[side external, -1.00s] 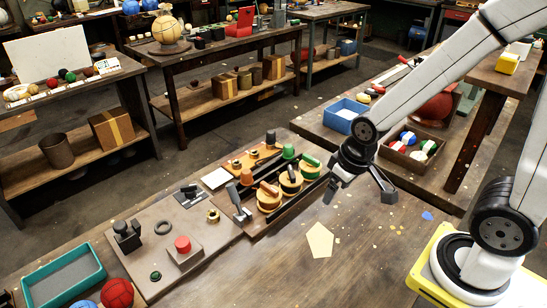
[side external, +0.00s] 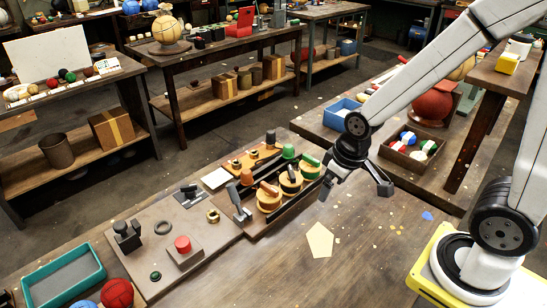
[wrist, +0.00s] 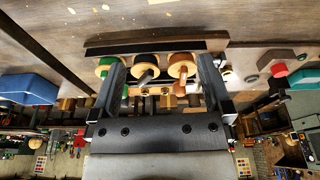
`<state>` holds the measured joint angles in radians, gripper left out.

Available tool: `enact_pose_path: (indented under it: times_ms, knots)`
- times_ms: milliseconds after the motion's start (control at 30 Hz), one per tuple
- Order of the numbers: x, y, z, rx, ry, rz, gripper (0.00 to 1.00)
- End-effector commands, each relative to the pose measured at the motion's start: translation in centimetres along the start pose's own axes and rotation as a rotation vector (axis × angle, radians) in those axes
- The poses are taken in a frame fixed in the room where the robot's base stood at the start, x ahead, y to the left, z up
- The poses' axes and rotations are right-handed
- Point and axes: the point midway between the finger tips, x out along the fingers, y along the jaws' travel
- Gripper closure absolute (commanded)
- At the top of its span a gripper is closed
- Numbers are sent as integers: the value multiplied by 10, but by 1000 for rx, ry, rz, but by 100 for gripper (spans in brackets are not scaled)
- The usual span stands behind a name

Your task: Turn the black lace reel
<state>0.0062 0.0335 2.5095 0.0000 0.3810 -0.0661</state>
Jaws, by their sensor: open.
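Three wooden reels stand in a row on a dark rack. The middle one, which looks like the black lace reel (side external: 290,186), has a dark grip on top; it also shows between my fingers in the wrist view (wrist: 147,75). An orange-handled reel (side external: 268,201) stands on its near-left side and a green-handled reel (side external: 309,169) on its far-right side. My gripper (side external: 355,188) is open and empty, in the air to the right of the reels. In the wrist view my gripper (wrist: 161,70) has its fingers wide apart, framing the row; they appear apart from the reels.
Left of the rack, a panel (side external: 150,235) carries a red button (side external: 183,244) and black knobs. A lever (side external: 238,203) stands beside the reels. A teal tray (side external: 62,280) lies front left. The bench right of the rack is mostly clear, with a pale leather pentagon (side external: 320,240).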

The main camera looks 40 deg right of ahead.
Motion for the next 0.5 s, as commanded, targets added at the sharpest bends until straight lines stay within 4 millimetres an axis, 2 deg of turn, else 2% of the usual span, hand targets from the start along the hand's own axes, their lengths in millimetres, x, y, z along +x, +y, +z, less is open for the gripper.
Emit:
enact_pose_path:
  times_ms: [167,500]
  knots:
    - [4,7,-29,-136,-36,-2,0]
    - [19,30,-102,-521,-129,-39,0]
